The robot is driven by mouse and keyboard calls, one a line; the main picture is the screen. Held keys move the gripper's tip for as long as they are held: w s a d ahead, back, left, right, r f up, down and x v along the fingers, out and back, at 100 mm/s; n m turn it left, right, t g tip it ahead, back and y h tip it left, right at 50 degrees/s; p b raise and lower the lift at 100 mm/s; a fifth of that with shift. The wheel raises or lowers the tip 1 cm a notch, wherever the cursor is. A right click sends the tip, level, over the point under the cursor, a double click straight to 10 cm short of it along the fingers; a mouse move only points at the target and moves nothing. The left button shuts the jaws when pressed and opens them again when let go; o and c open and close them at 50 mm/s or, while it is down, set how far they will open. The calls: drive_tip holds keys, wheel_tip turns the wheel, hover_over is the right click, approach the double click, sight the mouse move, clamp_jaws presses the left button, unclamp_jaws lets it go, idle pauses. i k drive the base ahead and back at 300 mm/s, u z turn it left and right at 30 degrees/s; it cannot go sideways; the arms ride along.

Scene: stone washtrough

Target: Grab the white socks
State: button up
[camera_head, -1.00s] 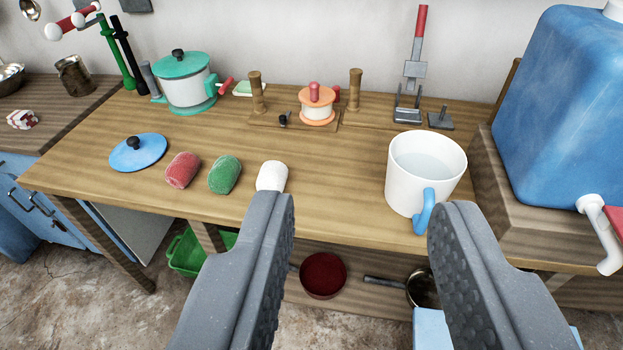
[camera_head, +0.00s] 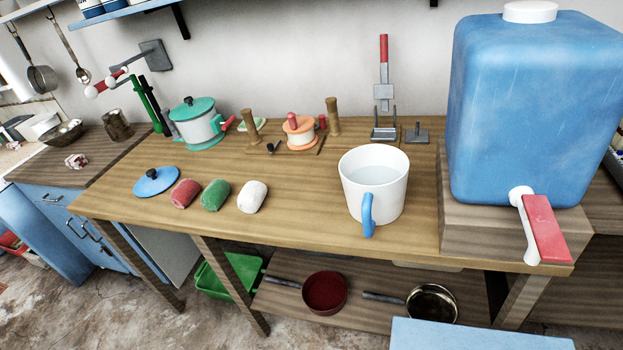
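The white socks (camera_head: 252,197) are a small rolled white bundle on the wooden table, near its front edge. They lie to the right of a green roll (camera_head: 215,195) and a red roll (camera_head: 185,193) of similar shape. A gap of bare wood separates them from the white mug on their right. Nothing covers the socks. My gripper is out of the picture now, so its fingers and their opening do not show.
A white mug (camera_head: 374,185) with a blue handle holds clear liquid. A blue lid (camera_head: 157,181) lies left of the rolls. A blue water container (camera_head: 530,110) with a red tap stands at the right. Pans (camera_head: 325,291) sit on the shelf below the table (camera_head: 310,228).

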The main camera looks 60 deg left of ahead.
sight(250, 200)
drive_tip(key=z, duration=1.65)
drive_tip(key=k, duration=2.1)
drive_tip(key=u, duration=1.6)
drive_tip(key=i, duration=1)
drive_tip(key=u, duration=0.05)
